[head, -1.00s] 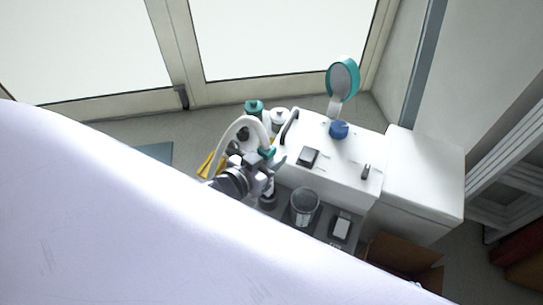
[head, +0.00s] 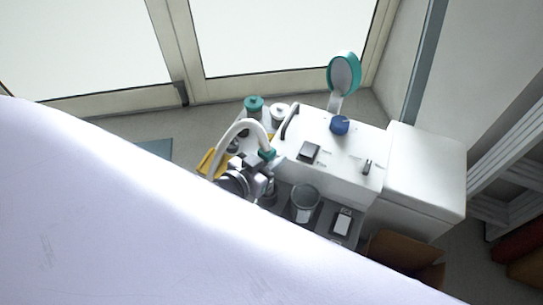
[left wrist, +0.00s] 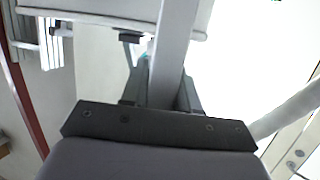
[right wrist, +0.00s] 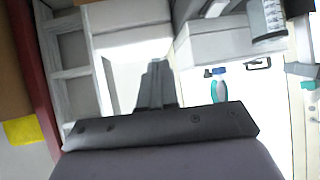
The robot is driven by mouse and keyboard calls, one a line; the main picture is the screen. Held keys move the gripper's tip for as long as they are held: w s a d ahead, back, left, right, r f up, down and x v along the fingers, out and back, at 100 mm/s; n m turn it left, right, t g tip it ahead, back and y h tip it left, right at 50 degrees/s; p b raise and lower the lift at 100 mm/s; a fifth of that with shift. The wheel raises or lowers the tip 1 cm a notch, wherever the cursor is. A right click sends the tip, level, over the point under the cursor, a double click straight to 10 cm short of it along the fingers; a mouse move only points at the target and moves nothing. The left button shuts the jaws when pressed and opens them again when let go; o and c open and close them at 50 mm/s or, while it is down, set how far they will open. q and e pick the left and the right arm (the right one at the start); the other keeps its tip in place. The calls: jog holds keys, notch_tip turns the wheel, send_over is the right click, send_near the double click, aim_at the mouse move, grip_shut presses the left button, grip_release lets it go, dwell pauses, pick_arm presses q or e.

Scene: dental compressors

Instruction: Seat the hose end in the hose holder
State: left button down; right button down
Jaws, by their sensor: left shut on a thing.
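A white hose (head: 240,124) arches up beside the white compressor cabinet and comes down to a teal collar (head: 267,154) at its end, by the cabinet's left edge. My left gripper (head: 268,175) is at the collar's lower side, close to the cabinet. In the left wrist view, its dark fingers (left wrist: 162,88) are shut on a pale grey straight piece (left wrist: 175,45), seemingly the hose end. I cannot make out the hose holder, or whether the hose end touches it. My right gripper shows only in the right wrist view, its fingers (right wrist: 155,80) together and empty.
A clear cup (head: 304,198) is in front. An open cardboard box (head: 405,255) lies at lower right.

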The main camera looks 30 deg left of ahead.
pick_arm(q)
jog(key=shift+f, duration=0.55)
jog(key=shift+s+a+f+b, duration=0.1)
jog(key=shift+f+b, duration=1.1)
jog(key=c, duration=0.8)
grip_release()
